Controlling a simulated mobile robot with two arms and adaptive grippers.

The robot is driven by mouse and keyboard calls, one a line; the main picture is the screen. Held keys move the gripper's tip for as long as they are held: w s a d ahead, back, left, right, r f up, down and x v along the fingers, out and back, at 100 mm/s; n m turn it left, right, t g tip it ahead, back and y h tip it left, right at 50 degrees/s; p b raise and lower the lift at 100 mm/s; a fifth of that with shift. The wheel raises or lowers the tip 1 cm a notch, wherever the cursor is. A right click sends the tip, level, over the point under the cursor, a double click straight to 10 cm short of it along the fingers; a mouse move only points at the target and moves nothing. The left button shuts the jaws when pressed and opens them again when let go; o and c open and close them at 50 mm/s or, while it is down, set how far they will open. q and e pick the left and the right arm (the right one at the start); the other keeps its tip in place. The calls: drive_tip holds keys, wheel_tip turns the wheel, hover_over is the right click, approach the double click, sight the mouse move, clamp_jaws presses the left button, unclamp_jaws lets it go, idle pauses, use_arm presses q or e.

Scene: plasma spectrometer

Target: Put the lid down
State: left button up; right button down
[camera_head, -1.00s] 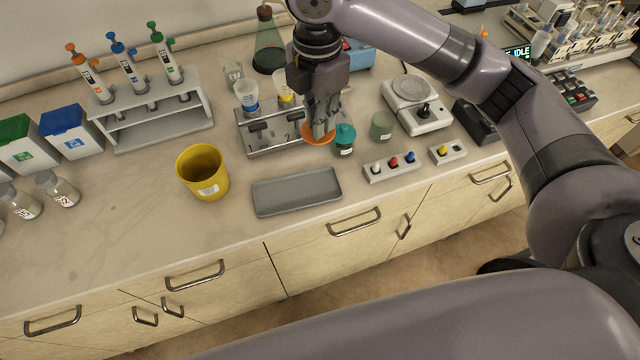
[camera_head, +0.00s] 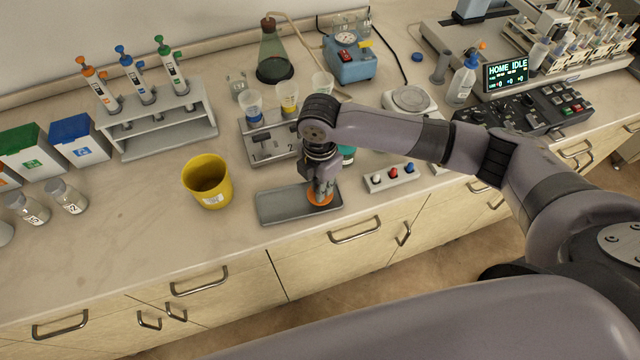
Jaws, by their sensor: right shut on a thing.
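The lid (camera_head: 319,199) is an orange disc at the right end of the shallow grey tray (camera_head: 272,208). My right gripper (camera_head: 321,190) points down and is shut on the lid. The lid is over or on the tray floor; I cannot tell whether it touches. The gripper hides part of the lid and the tray's back right corner. My left gripper is not in view.
A yellow bin (camera_head: 208,182) stands left of the tray. A rack (camera_head: 262,145) with cups is behind it. A teal-capped jar (camera_head: 347,154) is partly hidden by my arm. A switch block (camera_head: 391,177) sits to the right. The counter's front left is clear.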

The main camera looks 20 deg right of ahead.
drive_tip(key=shift+f, duration=0.35)
drive_tip(key=shift+f, duration=0.1)
drive_tip(key=c, duration=1.6)
unclamp_jaws()
wheel_tip(320, 180, up, 12)
drive_tip(key=b, duration=0.2)
drive_tip(key=shift+b, duration=0.3)
